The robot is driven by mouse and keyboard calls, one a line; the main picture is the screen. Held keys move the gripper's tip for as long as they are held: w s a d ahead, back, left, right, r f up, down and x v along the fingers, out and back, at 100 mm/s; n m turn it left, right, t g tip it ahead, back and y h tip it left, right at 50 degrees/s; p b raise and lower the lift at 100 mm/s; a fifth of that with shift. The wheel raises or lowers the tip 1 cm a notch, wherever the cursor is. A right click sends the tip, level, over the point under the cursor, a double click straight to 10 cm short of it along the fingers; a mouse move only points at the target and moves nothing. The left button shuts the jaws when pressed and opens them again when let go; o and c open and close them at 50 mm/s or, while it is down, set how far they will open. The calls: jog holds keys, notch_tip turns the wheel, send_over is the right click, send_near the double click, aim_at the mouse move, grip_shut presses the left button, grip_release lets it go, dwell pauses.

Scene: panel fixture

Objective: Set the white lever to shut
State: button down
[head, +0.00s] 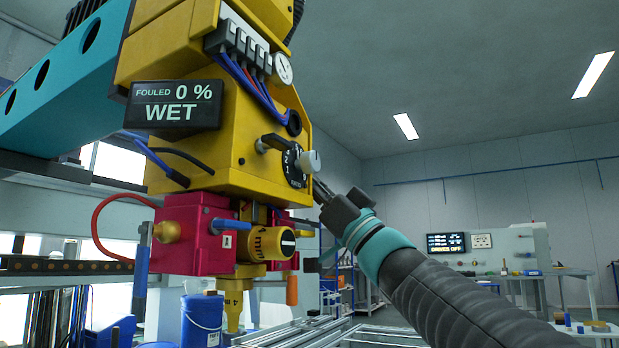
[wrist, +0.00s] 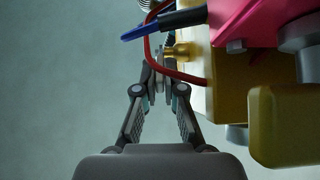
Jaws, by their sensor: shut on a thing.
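My gripper (wrist: 158,72) shows in the wrist view with its two fingers drawn together. Between the fingertips is a narrow pale piece, the white lever (wrist: 160,66), beside a brass fitting (wrist: 182,50). The fingers hide much of the lever, so its exact angle is hard to read. In the head view my gripper (head: 322,192) reaches in from the right to the machine's right edge. Its fingertips and the lever there are hidden or too small to make out.
A red hose (wrist: 150,50) loops close to my fingers. Left of them in the wrist view is clear.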

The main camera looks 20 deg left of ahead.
dwell(0.4)
jog(key=c, duration=1.3)
grip_release()
jog(key=shift+r, duration=4.95)
